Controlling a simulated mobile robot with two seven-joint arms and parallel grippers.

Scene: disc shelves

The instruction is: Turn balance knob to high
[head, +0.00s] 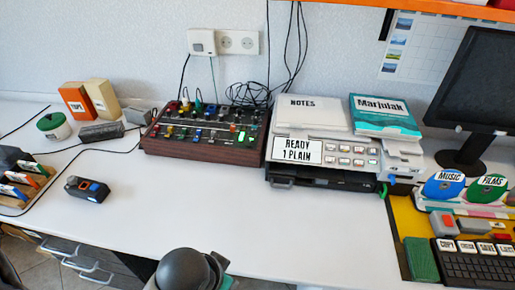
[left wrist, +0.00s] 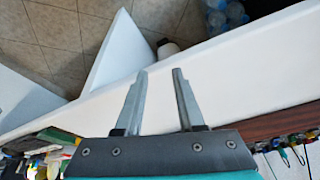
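The mixer-like control box (head: 205,147) has brown wooden sides and a dark panel with several small coloured knobs and a lit green button. It stands at the back of the white desk, left of centre. Which knob is the balance knob cannot be read; its label is too small. In the left wrist view the box's brown side (left wrist: 270,128) shows at the right edge. My left gripper (left wrist: 160,72) is open and empty, its two fingers apart over the desk edge, clear of the box. My right gripper is not in view.
A printer with a "READY 1 PLAIN" display (head: 298,150) stands right of the box. A small black device (head: 87,189) lies on the desk at left. Cables run behind the box. A monitor (head: 475,85) and keyboard (head: 475,262) are at right. The front middle of the desk (head: 270,215) is clear.

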